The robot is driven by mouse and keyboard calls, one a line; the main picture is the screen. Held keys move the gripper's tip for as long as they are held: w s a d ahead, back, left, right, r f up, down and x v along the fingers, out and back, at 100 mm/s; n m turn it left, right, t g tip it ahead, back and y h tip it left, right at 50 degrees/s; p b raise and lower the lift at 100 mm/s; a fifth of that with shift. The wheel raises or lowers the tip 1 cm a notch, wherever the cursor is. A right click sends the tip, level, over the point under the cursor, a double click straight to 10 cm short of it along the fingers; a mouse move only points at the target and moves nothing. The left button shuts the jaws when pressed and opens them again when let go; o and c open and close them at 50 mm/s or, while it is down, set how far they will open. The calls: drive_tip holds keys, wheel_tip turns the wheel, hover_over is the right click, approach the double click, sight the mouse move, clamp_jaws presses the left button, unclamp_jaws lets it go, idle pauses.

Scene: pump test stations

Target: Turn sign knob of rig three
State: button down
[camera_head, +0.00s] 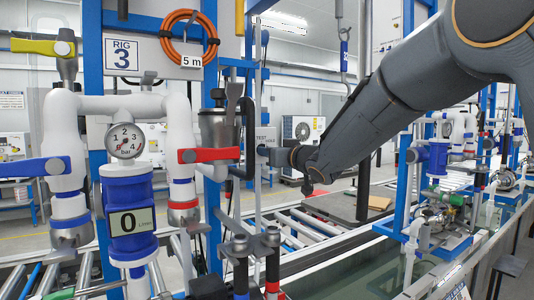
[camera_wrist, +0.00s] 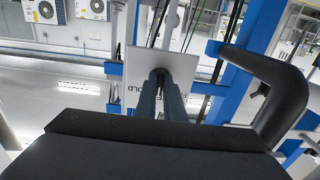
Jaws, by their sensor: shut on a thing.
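The rig three plate (camera_head: 123,56) hangs on the blue frame at left.
Rig three's pipes carry yellow (camera_head: 42,47), blue (camera_head: 35,167) and red (camera_head: 209,155) valve handles. A black curved pipe (camera_wrist: 275,90) rises close right of my fingers in the wrist view. An orange hose coil (camera_head: 187,38) hangs above. A roller conveyor (camera_head: 300,232) runs below.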

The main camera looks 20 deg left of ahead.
drive_tip(key=c, duration=1.9)
unclamp_jaws()
drive_tip(key=shift+o, duration=0.2)
drive_tip(key=shift+d, duration=0.1)
drive_tip(key=b+v, duration=0.1)
drive_tip(key=v, duration=0.6)
drive_tip(key=shift+s+d+b, duration=0.2)
drive_tip(key=shift+s+b, duration=0.05)
drive_tip(key=shift+b, duration=0.1)
